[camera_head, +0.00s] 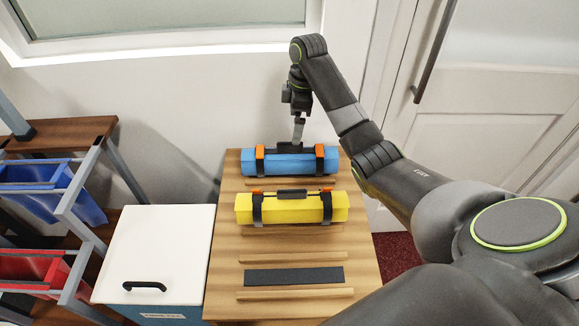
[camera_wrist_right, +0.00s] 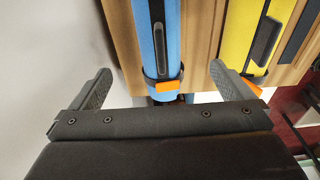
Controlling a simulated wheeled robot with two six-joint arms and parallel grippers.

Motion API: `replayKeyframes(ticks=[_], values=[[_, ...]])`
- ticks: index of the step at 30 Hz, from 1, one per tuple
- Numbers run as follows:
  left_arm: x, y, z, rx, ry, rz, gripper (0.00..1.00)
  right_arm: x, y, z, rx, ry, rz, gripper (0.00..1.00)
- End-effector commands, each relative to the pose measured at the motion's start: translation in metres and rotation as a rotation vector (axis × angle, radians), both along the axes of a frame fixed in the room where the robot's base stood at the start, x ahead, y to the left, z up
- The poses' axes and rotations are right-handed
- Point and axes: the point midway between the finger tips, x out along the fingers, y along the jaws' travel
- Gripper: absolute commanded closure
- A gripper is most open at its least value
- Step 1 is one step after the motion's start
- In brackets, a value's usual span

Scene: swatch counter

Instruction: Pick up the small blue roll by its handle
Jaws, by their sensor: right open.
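The blue roll (camera_head: 290,164) lies crosswise at the far end of the wooden counter (camera_head: 225,265). It has dark straps with orange clips near both ends and a black handle (camera_head: 289,147) on top. My right gripper (camera_head: 298,138) hangs from above over the handle, with its fingers pointing down. In the right wrist view, my right gripper (camera_wrist_right: 165,78) is open and empty. The blue roll (camera_wrist_right: 145,45) and its handle (camera_wrist_right: 158,40) lie between and beyond the fingers, and no contact shows. My left gripper is in neither view.
A yellow roll (camera_head: 290,212) with a dark handle lies just in front of the blue one. Nearer are wooden strips and a dark pad (camera_head: 294,277). A white-lidded box (camera_head: 155,250) and a rack with blue and red bins (camera_head: 35,265) stand left. A wall is behind.

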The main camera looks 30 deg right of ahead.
Motion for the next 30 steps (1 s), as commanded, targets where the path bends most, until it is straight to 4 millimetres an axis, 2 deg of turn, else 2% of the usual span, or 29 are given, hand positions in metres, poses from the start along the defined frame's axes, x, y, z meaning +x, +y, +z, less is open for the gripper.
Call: replayKeyframes(ticks=[1, 9, 14, 23, 30], values=[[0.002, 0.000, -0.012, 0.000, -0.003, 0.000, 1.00, 0.000, 0.001, -0.012, 0.000, 0.000, 0.000, 0.00], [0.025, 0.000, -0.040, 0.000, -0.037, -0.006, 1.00, 0.002, 0.004, -0.041, 0.000, 0.000, 0.000, 0.00], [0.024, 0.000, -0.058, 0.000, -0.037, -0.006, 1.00, 0.003, 0.006, -0.059, 0.000, 0.000, 0.000, 0.00], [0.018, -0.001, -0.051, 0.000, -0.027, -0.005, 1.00, 0.004, 0.011, -0.087, 0.000, 0.003, -0.001, 0.00], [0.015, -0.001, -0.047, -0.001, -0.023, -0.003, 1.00, 0.006, 0.016, -0.122, 0.000, 0.003, -0.001, 0.00]])
